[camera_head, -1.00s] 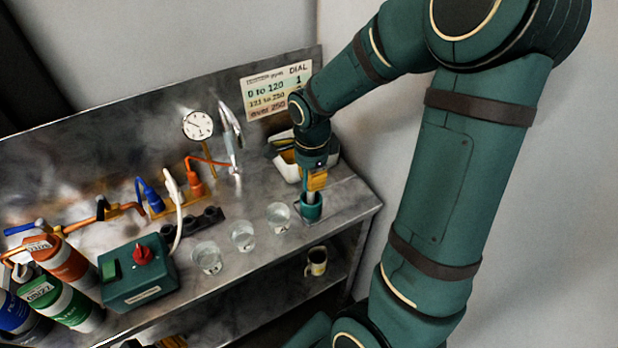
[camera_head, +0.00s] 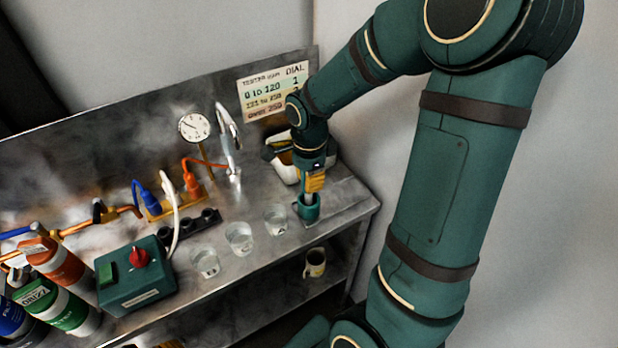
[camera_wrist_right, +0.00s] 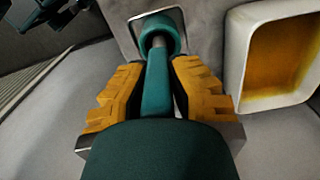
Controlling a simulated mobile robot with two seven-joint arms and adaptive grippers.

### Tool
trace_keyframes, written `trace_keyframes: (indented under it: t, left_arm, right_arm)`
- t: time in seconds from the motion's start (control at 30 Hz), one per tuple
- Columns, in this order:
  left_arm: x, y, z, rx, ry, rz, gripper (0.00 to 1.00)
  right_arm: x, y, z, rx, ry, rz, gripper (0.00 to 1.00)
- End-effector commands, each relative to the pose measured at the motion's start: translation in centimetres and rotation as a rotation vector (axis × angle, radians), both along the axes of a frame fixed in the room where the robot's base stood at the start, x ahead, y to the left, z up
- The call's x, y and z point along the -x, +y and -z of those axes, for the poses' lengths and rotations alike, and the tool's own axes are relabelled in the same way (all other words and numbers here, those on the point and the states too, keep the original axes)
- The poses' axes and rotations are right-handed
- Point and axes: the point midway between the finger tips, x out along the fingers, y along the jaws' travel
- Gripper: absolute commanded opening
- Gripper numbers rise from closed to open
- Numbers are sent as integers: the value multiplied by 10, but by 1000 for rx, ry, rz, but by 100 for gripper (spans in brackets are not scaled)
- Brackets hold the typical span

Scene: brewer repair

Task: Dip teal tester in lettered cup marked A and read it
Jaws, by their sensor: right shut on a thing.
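My right gripper (camera_head: 314,182) has its orange fingers down at the teal holder (camera_head: 307,210) at the right end of the bench. In the right wrist view my right gripper (camera_wrist_right: 156,85) is shut on the teal tester (camera_wrist_right: 155,92), whose far end points into the round holder (camera_wrist_right: 158,30). Three clear cups stand in a row left of the holder: a near one (camera_head: 205,263), a middle one (camera_head: 239,238) and a far one (camera_head: 276,219). Their letters are too small to read. My left gripper is not in view.
A white tub (camera_head: 283,168) stands behind my right gripper, and a tap (camera_head: 230,140) is behind the cups. A dark socket strip (camera_head: 197,226) and teal box (camera_head: 135,275) are to the left. The dial chart (camera_head: 273,91) hangs on the backboard. A mug (camera_head: 315,262) sits on the lower shelf.

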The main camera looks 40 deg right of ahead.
Motion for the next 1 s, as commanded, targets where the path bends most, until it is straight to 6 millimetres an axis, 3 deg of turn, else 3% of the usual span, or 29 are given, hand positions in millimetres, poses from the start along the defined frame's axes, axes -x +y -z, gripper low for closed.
trace_keyframes:
  t: [1.0]
  left_arm:
    - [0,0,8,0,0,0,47]
  right_arm:
    - [0,0,9,0,0,0,0]
